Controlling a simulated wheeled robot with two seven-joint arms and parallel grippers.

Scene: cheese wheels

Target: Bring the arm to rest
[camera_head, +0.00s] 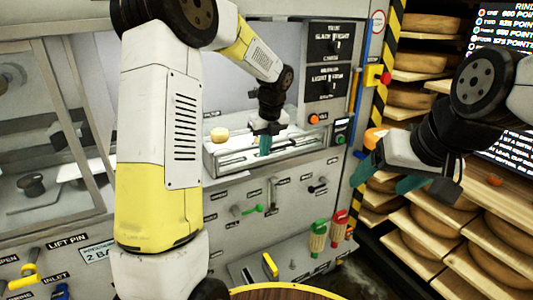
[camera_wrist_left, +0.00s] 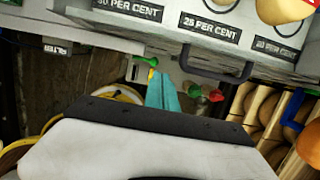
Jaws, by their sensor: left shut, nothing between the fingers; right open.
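My left arm (camera_head: 160,130) comes in from the left of the head view, large, white and yellow, and bends over toward the wall panel. Its gripper (camera_head: 265,146) points down in front of the tray recess, with the teal fingers together and nothing between them. In the left wrist view the shut teal fingers (camera_wrist_left: 162,92) show beyond the pale gripper body, below a drawer-like front with a dark handle. My right gripper (camera_head: 388,172) is at the right of the head view, its teal fingers apart and empty, in front of the cheese racks.
A tray (camera_head: 225,170) in the recess has a small yellow round piece (camera_head: 219,134) at its back left. Panel levers, including a green one (camera_head: 247,210), stick out below. Green-topped (camera_head: 318,238) and red-topped (camera_head: 339,228) items stand lower right. Shelves of cheese wheels (camera_head: 430,235) fill the right.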

